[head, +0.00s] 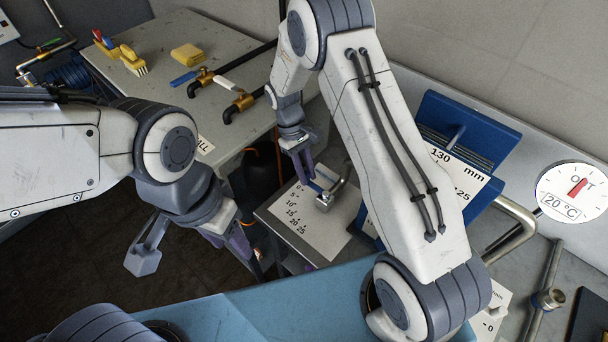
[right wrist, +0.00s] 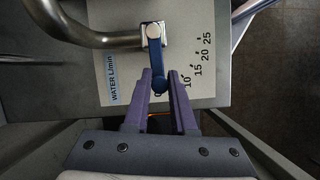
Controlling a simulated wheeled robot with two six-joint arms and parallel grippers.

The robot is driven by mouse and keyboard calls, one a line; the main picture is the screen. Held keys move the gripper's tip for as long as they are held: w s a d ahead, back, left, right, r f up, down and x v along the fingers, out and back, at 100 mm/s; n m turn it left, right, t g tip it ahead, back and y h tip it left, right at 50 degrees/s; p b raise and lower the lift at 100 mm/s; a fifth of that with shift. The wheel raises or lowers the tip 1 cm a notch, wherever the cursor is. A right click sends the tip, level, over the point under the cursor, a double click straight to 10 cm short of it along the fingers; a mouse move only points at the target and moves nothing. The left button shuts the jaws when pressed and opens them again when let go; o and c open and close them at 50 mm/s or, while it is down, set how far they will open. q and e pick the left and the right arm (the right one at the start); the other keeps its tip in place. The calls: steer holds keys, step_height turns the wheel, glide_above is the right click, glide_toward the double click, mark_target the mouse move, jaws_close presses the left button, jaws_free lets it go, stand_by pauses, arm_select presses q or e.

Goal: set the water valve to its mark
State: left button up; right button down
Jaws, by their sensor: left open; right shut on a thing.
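The water valve (right wrist: 153,42) is a metal fitting with a blue lever (right wrist: 157,68), on a white scale plate (right wrist: 207,82) labelled "WATER L/min" with numbers up to 25. In the right wrist view the lever's free end lies between the purple fingers of my right gripper (right wrist: 163,88), which is shut on it. The lever points just left of the 10; the lower numbers are partly hidden by the lever and fingers. The head view also shows the valve (head: 324,200) and my right gripper (head: 309,180). My left gripper (head: 190,250) is open and empty, left of the scale plate.
A blue board holds a white card (head: 468,182) reading "130 mm" and "25", partly hidden by my right arm. A round 20 °C dial (head: 573,192) is on the right wall. A grey bench (head: 230,60) with brushes, a yellow sponge and brass taps stands at the back left.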

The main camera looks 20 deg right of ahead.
steer(key=shift+w+d+r+m, duration=0.1)
steer(key=shift+w+d+m, duration=0.1)
steer(key=shift+m, duration=0.1)
steer(key=c, duration=0.7)
jaws_free()
steer(key=shift+c, duration=0.2)
steer(key=shift+w+a+r, duration=0.1)
steer(key=shift+w+r, duration=0.05)
steer(key=shift+r, duration=0.15)
steer(key=b+v, duration=0.2)
steer(key=v, duration=0.7)
steer(key=shift+r+b, duration=0.35)
